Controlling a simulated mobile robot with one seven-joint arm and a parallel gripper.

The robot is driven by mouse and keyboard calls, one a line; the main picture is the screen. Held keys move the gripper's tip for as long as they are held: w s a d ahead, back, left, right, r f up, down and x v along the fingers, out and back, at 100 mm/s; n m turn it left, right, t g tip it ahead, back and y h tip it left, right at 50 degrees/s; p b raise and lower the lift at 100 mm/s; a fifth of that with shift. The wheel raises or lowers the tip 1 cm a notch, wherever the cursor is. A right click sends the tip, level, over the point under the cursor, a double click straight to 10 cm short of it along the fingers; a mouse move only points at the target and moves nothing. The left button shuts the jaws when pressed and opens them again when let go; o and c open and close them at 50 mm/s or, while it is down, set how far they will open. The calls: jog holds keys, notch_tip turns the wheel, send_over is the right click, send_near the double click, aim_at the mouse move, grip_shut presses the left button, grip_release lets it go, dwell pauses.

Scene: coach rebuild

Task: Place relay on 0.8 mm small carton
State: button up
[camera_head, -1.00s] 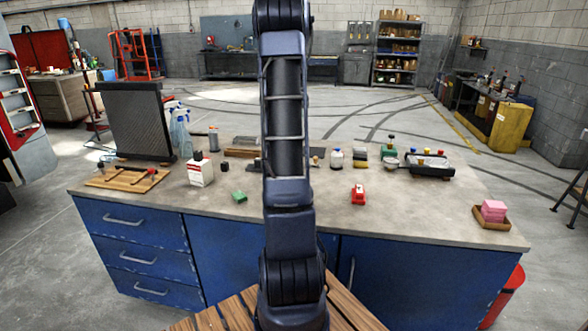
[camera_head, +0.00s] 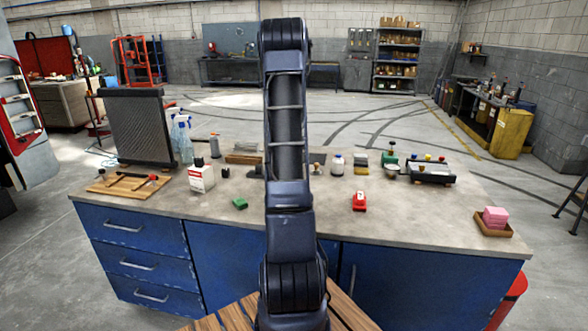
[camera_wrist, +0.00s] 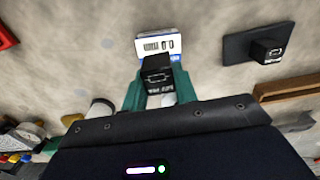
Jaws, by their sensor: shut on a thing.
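In the wrist view, my gripper (camera_wrist: 155,92) has green fingers shut on a black, box-shaped relay (camera_wrist: 158,76) with pale markings on it. A small white carton (camera_wrist: 157,43) with a blue edge and dark print lies on the bench just past the relay. The relay overlaps the carton's lower edge in this view; I cannot tell whether they touch. In the head view, my arm hides the gripper, relay and carton.
A black block (camera_wrist: 266,51) sits on a dark plate (camera_wrist: 237,48) beside the carton. A brown wooden piece (camera_wrist: 288,88) lies close by. A red object (camera_head: 359,201), green block (camera_head: 240,203) and white bottle (camera_head: 337,165) stand on the bench (camera_head: 420,215). Its front middle is mostly clear.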

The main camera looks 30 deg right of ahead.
jog(key=shift+f, duration=2.1)
jog(key=shift+f, duration=0.15)
jog(key=o, duration=1)
jog(key=shift+c, duration=0.2)
